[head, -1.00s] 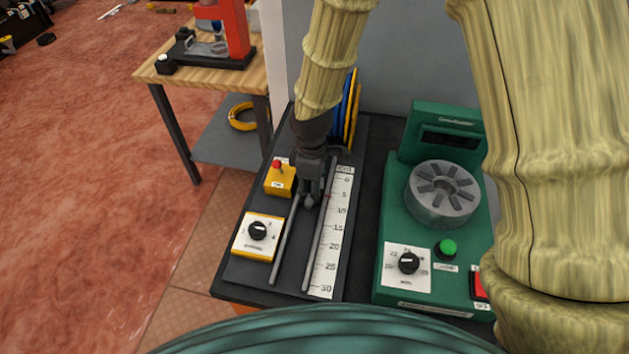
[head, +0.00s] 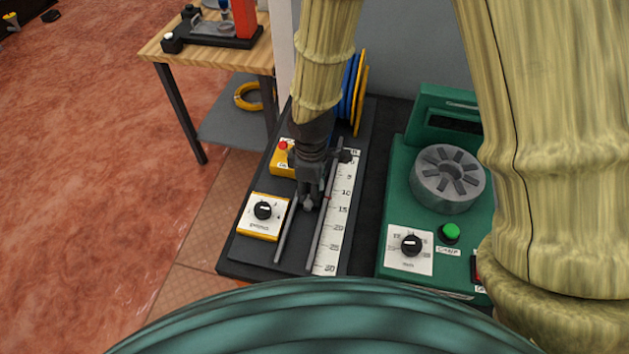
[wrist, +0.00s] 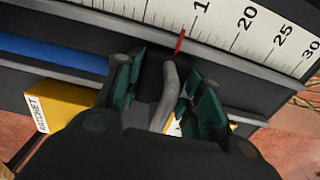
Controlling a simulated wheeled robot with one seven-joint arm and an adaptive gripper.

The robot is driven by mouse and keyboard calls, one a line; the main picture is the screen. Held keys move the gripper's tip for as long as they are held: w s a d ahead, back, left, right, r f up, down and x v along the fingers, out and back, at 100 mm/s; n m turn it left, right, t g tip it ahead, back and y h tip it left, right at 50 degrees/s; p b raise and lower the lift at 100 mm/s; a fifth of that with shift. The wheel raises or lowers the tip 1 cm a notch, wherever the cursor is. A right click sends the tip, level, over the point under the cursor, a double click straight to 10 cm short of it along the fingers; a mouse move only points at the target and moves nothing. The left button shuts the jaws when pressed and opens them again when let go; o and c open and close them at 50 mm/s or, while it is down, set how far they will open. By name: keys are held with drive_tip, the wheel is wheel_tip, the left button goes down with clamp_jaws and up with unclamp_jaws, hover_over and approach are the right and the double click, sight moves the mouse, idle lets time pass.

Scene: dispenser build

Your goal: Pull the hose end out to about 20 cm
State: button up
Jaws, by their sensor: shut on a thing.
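My gripper (head: 309,196) is low between the two grey rails of the dispenser (head: 245,259), beside the white scale (head: 326,253). In the wrist view its dark green fingers (wrist: 163,92) are shut around a dark block with a grey, rounded piece, which I take as the hose end (wrist: 168,93). A thin red pointer (wrist: 179,42) stands at the scale's edge, a little short of the 15 label; in the head view it looks close to 10 or slightly past. The gripper hides most of the hose end in the head view.
A yellow box with a black knob (head: 263,210) and a yellow box with a red button (head: 283,146) stand left of the rails. Blue and yellow reel discs (head: 357,98) are behind. A green machine (head: 437,270) stands to the right. The rails' near stretch is clear.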

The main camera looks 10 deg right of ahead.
sight(305, 218)
drive_tip(key=shift+s+a, duration=0.35)
drive_tip(key=shift+s, duration=0.45)
drive_tip(key=shift+s+a, duration=0.3)
drive_tip(key=shift+s, duration=0.45)
drive_tip(key=shift+s+a+p, duration=0.15)
drive_tip(key=shift+s+a, duration=0.15)
drive_tip(key=shift+s, duration=0.4)
drive_tip(key=shift+s+a+p, duration=0.15)
drive_tip(key=shift+s+a, duration=0.15)
drive_tip(key=shift+s, duration=0.4)
idle(0.7)
drive_tip(key=o, duration=1.3)
drive_tip(key=shift+c, duration=0.2)
drive_tip(key=shift+r, duration=0.15)
drive_tip(key=shift+w+r, duration=0.1)
drive_tip(key=shift+r, duration=0.5)
wheel_tip(305, 218, up, 11)
drive_tip(key=shift+f, duration=0.2)
drive_tip(key=shift+d, duration=0.1)
